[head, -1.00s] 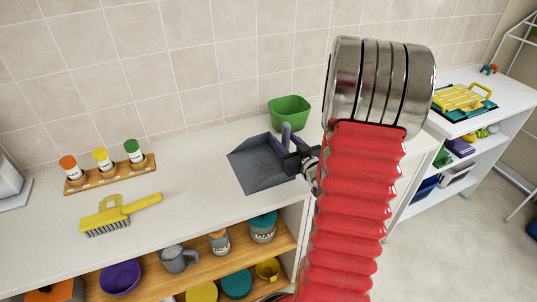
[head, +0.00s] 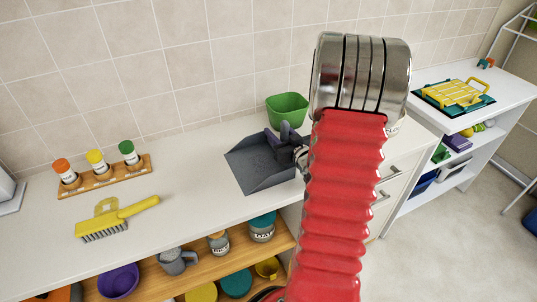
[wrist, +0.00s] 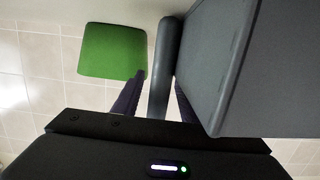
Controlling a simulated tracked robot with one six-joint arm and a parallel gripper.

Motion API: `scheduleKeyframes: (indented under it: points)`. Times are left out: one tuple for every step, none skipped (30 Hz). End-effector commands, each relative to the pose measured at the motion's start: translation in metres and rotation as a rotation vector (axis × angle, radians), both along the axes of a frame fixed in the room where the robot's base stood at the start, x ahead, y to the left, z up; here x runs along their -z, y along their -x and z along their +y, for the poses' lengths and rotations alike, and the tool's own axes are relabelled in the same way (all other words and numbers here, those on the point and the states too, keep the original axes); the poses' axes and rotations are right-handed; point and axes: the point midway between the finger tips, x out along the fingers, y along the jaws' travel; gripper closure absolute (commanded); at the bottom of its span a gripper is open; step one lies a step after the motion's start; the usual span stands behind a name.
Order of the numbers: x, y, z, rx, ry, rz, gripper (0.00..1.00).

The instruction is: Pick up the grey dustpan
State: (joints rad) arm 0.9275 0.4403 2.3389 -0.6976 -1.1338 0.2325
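The grey dustpan (head: 258,168) lies on the white counter in the head view, with its handle (head: 285,130) at its right side. My gripper (head: 283,139) is at the handle, partly hidden behind my arm. In the wrist view, the grey handle (wrist: 161,65) stands between the two dark purple fingers of my gripper (wrist: 159,82). Narrow gaps show on both sides of the handle, so the gripper is open around it. The dustpan's pan (wrist: 225,60) fills the right of the wrist view.
A green container (head: 287,109) stands behind the dustpan near the tiled wall; it also shows in the wrist view (wrist: 112,52). A yellow brush (head: 116,214) and a wooden rack (head: 103,176) with three jars are to the left. Open shelves below hold dishes.

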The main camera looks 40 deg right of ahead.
Motion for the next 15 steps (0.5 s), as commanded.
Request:
scheduleKeyframes:
  points:
    - [-0.0001,0.0009,-0.0008,0.002,0.000,0.000,0.61]
    - [-0.0001,0.0012,-0.0011,0.003,0.000,0.000,0.61]
    - [-0.0002,0.0016,-0.0015,0.004,0.000,0.000,0.61]
    - [-0.0002,0.0018,-0.0018,0.004,0.000,0.000,0.61]
    - [-0.0002,0.0019,-0.0019,0.005,0.000,0.000,0.61]
    - [-0.0002,0.0022,-0.0020,0.005,0.000,0.000,0.61]
    - [-0.0002,0.0022,-0.0022,0.006,0.000,0.000,0.61]
    - [-0.0002,0.0024,-0.0023,0.006,0.000,0.000,0.61]
    - [-0.0003,0.0025,-0.0024,0.006,0.000,0.000,0.61]
    - [-0.0003,0.0025,-0.0025,0.006,0.000,0.000,0.61]
    - [-0.0003,0.0026,-0.0025,0.007,0.000,0.000,0.61]
    - [-0.0003,0.0027,-0.0026,0.007,0.000,0.000,0.63]
    - [-0.0003,0.0027,-0.0027,0.007,0.000,0.000,0.65]
    - [-0.0003,0.0028,-0.0027,0.007,0.000,0.000,0.67]
    - [-0.0003,0.0028,-0.0028,0.007,0.000,0.000,0.70]
